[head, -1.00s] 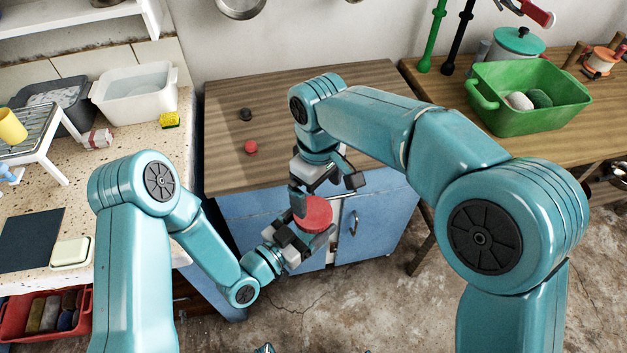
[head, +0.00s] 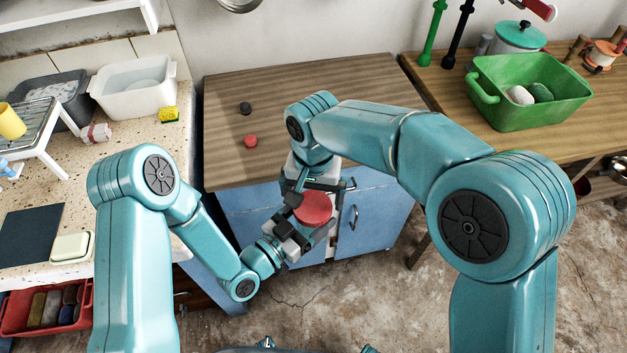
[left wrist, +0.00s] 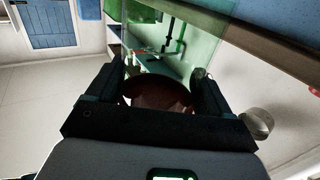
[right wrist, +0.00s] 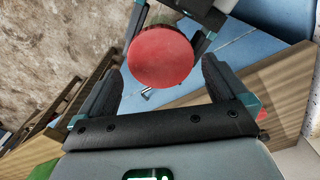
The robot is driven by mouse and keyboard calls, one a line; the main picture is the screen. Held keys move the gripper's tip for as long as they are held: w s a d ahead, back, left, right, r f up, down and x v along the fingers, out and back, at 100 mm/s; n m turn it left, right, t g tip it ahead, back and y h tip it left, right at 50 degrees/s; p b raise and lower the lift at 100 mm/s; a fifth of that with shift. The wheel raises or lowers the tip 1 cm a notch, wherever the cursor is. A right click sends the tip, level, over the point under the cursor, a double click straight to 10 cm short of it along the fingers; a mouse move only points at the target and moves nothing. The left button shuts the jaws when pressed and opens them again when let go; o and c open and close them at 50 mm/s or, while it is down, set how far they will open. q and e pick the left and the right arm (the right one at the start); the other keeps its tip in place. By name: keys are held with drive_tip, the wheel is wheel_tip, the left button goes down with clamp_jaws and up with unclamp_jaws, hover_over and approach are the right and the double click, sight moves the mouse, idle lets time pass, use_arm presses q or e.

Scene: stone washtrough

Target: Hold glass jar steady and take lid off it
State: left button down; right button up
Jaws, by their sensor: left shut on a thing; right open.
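The jar's round red lid (head: 313,208) faces up in the head view, above the floor in front of the blue cabinet. My left gripper (head: 302,228) is shut on the jar below the lid; the glass body is mostly hidden by the fingers and lid. In the left wrist view a reddish-brown rounded shape (left wrist: 158,95) shows between the left fingers. My right gripper (head: 320,190) is open, close behind and above the lid. In the right wrist view the lid (right wrist: 161,55) lies between and just beyond the open fingertips, with a gap on both sides.
The wooden cabinet top (head: 300,100) behind holds a small dark round piece (head: 245,108) and a small red one (head: 250,141); most of it is bare. A green tub (head: 525,100) stands on the right table. The speckled counter (head: 120,205) is on the left.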

drive_tip(key=shift+f, duration=1)
drive_tip(key=c, duration=1)
drive_tip(key=shift+o, duration=0.2)
drive_tip(key=n, duration=0.5)
drive_tip(key=shift+n, duration=0.4)
drive_tip(key=shift+r, duration=0.2)
drive_tip(key=shift+r, duration=0.95)
